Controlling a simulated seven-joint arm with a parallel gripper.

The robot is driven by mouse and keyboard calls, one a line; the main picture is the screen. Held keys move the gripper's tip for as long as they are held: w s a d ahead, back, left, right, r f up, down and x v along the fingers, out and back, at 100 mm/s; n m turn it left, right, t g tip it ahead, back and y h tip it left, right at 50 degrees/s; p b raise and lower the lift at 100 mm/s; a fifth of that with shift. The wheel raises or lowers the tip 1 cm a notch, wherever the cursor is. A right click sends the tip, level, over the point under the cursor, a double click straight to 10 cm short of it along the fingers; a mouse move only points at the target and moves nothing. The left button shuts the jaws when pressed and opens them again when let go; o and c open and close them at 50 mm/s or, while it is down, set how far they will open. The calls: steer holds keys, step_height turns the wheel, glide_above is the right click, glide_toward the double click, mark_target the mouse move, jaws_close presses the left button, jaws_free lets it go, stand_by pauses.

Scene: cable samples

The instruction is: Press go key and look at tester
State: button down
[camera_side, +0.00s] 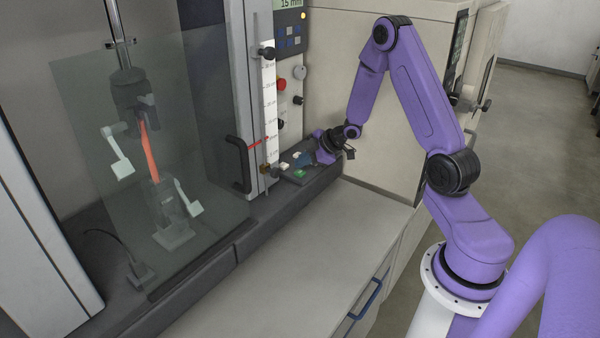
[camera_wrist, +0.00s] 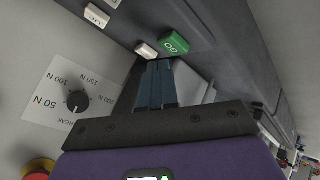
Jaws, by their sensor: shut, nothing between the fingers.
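The green GO key (camera_wrist: 174,43) shows near the top of the wrist view, and in the side view (camera_side: 299,174) it sits on the low panel at the tester's foot. My gripper (camera_wrist: 157,64) is shut and empty, with its blue fingertips just short of the GO key in the wrist view. In the side view my gripper (camera_side: 303,160) is low over the key panel; I cannot tell whether it touches. The tester (camera_side: 247,90) has a display (camera_side: 290,4) reading 15 mm and a lit yellow lamp (camera_side: 303,16). An orange sample (camera_side: 149,150) spans its upper and lower clamps.
A white key (camera_wrist: 146,50) is beside the GO key, and another white key (camera_wrist: 97,16) is farther left. A force dial (camera_wrist: 77,101) and a red stop button (camera_wrist: 40,168) are on the panel. A clear shield (camera_side: 205,125) stands before the sample. The bench front (camera_side: 290,260) is clear.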

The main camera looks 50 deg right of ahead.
mark_target(303, 173)
steer(key=shift+r, duration=2.5)
stand_by(0.3)
